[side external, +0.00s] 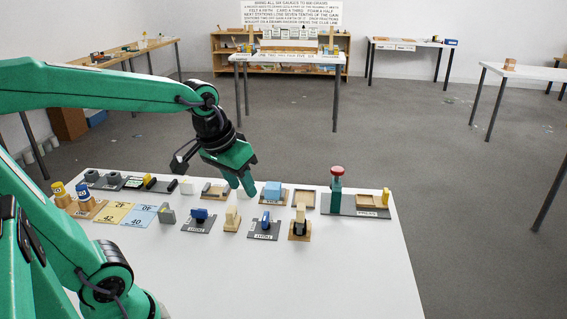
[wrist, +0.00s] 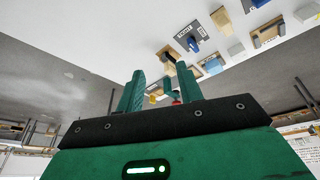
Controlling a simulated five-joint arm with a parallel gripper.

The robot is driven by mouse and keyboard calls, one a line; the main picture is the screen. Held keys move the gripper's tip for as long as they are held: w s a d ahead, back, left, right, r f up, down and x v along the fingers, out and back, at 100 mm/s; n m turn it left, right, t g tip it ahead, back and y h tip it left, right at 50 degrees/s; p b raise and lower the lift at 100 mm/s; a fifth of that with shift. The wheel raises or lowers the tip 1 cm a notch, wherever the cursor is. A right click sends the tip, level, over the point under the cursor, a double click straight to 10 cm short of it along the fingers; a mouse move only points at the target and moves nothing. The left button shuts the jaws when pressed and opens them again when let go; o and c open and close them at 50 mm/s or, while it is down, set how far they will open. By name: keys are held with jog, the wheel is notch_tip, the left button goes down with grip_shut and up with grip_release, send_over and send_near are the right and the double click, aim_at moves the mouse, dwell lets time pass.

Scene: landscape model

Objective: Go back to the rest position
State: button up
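My gripper (side external: 241,187) is green with a dark wrist and points downward above the back half of the white table (side external: 290,270) in the side view. In the wrist view my gripper (wrist: 161,90) has its two green fingers apart, with nothing held between them. Below and around it in the side view stand small models: a wooden frame piece (side external: 212,190), a blue block (side external: 272,190), and a tan upright piece (side external: 231,218). I cannot tell the exact height of the fingertips above the table.
A green post with a red top (side external: 337,172) stands at the back right, beside a yellow block (side external: 386,196). Blue pieces on dark plates (side external: 264,226) line the middle. Yellow and blue cards (side external: 113,213) lie at left. The front of the table is clear.

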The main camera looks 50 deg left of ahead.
jog(key=s+d+m+t, duration=0.1)
jog(key=s+d+m, duration=0.1)
jog(key=s, duration=0.4)
jog(key=shift+s+d+r+m+t, duration=0.25)
jog(key=shift+s+d+m+t, duration=0.05)
jog(key=shift+d+m, duration=0.1)
